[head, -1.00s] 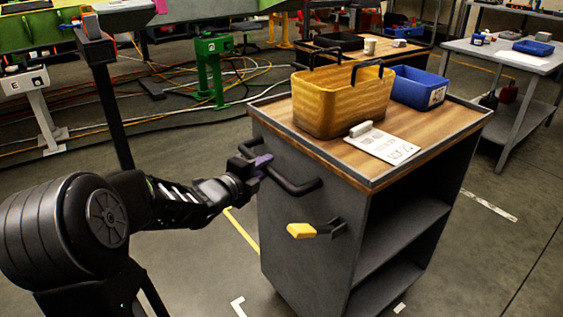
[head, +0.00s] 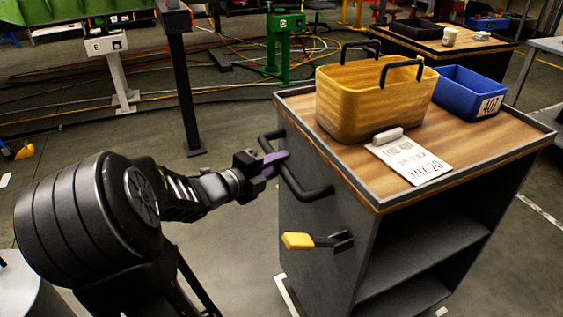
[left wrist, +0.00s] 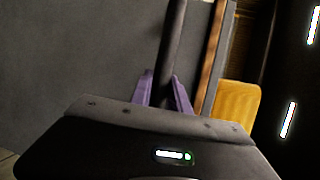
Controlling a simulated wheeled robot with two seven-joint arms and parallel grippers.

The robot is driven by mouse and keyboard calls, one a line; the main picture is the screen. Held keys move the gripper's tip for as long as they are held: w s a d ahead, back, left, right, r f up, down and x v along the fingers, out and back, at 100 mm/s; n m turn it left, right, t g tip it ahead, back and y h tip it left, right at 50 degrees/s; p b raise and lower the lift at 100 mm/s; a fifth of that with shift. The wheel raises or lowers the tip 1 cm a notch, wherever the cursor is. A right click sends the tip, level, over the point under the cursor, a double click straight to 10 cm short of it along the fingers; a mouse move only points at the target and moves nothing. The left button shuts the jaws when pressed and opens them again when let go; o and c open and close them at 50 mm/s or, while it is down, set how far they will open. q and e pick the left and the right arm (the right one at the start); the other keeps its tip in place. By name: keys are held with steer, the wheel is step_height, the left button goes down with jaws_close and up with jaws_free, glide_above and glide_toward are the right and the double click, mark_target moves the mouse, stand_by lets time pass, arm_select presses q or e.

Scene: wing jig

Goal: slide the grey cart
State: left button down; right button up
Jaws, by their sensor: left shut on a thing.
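The grey cart (head: 320,225) stands at the right of centre in the head view, with a wooden top and open shelves. A black bar handle (head: 312,191) is fixed on its left side. My left gripper (head: 277,160) is shut on this handle. In the left wrist view the purple fingers (left wrist: 162,92) stand on either side of the dark handle bar (left wrist: 171,45). A yellow-ended lever (head: 298,241) sticks out below the handle. My right gripper is not in view.
On the cart top are a yellow basket (head: 370,105), a blue bin (head: 468,95) and a printed card (head: 410,160). A dark post (head: 183,90) and a green stand (head: 285,50) are behind. Cables cross the floor. Another wooden-topped table (head: 440,40) stands beyond the cart.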

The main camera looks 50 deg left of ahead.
arm_select(q)
steer(key=shift+s+a+f, duration=0.1)
steer(key=shift+s+f, duration=0.05)
steer(key=shift+f, duration=0.05)
steer(key=c, duration=1.5)
jaws_free()
steer(key=shift+s+r, duration=0.1)
steer(key=shift+s, duration=0.05)
steer(key=shift+o, duration=1.2)
steer(key=shift+r, duration=0.1)
steer(key=s+r+p, duration=0.1)
steer(key=s, duration=0.6)
steer(key=shift+s+d+r, duration=0.15)
steer(key=shift+s+d, duration=0.15)
steer(key=shift+d, duration=0.1)
